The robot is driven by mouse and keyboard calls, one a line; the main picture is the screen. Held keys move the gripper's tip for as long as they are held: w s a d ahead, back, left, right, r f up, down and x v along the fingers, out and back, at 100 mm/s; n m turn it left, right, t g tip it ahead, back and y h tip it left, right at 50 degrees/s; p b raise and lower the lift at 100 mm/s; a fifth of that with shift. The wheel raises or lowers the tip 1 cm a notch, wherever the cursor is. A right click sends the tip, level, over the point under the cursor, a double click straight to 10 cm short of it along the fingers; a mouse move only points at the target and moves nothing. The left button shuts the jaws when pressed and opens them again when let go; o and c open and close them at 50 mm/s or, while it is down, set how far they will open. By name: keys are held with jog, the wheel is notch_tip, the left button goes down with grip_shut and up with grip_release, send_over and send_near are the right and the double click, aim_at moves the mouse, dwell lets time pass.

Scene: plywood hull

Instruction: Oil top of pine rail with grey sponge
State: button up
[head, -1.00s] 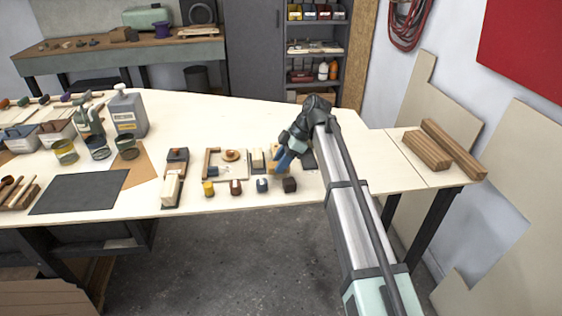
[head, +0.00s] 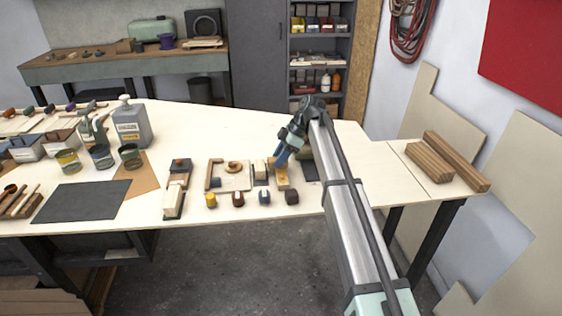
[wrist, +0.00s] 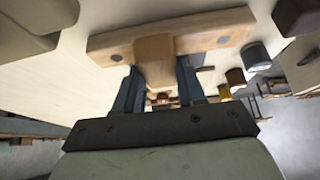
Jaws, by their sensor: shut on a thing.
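My gripper (head: 281,161) is over the right part of the pale table. In the wrist view, its two blue fingers (wrist: 158,78) are shut on a tan block (wrist: 155,60), one finger on each side. The block stands against a pale wooden bar (wrist: 215,30) with dark round spots near its ends. The head view shows a yellowish wooden piece (head: 283,179) just below the fingertips. I cannot tell whether this is the pine rail. I cannot make out a grey sponge for certain.
Small yellow (head: 211,201), brown (head: 238,199), blue (head: 264,197) and dark (head: 292,197) pieces line the front edge. A cream block (head: 260,170) stands left of my gripper. Brown wooden strips (head: 430,162) lie at the far right.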

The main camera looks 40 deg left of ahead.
jog(key=w+a, duration=0.4)
jog(key=shift+w+a, duration=0.25)
jog(key=shift+a, duration=0.05)
notch_tip(320, 180, up, 8)
dwell(0.6)
jog(key=shift+s+d, duration=0.1)
